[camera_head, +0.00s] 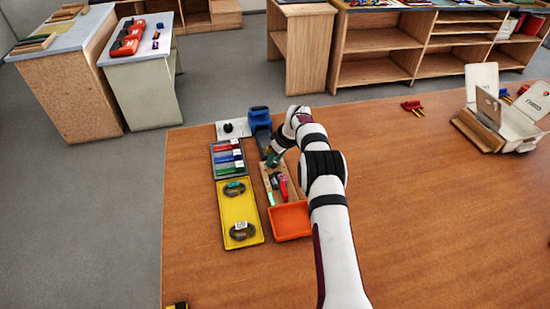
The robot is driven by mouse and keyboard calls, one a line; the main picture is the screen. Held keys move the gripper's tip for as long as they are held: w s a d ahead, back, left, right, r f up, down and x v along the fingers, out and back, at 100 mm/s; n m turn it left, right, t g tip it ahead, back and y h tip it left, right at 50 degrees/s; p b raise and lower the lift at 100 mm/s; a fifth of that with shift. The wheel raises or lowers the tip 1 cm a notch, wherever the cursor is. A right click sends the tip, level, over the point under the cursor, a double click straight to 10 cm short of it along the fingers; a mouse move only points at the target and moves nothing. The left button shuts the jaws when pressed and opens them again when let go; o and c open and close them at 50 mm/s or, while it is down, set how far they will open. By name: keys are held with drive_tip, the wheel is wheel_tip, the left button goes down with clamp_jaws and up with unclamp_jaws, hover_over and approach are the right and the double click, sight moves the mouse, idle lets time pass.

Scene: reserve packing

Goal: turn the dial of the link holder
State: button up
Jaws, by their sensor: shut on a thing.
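My gripper (273,157) points down and left at the far end of a narrow wooden holder (266,178). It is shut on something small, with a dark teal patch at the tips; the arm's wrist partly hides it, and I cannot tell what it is. The wooden holder carries a red piece (283,187), a dark piece and a light green piece. A white plate with a black round knob (229,128) stands at the far left. I cannot tell for certain which of these is the link holder or its dial.
A blue block (259,117) stands just beyond my gripper. To the left are a grey tray (215,173) of coloured bars and a yellow tray (239,207) with dark rings. An orange tray (290,222) lies nearer. The table (430,210) is clear at right, before a white stand (505,125).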

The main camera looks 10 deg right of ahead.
clamp_jaws()
drive_tip(key=shift+m+h, duration=0.3)
drive_tip(key=shift+m, duration=0.4)
drive_tip(key=o, duration=1)
unclamp_jaws()
drive_tip(key=shift+a, duration=0.1)
drive_tip(key=shift+o, duration=0.2)
drive_tip(key=shift+r, duration=0.1)
drive_tip(key=v, duration=1.5)
drive_tip(key=shift+s+r, duration=0.25)
drive_tip(key=shift+s, duration=0.15)
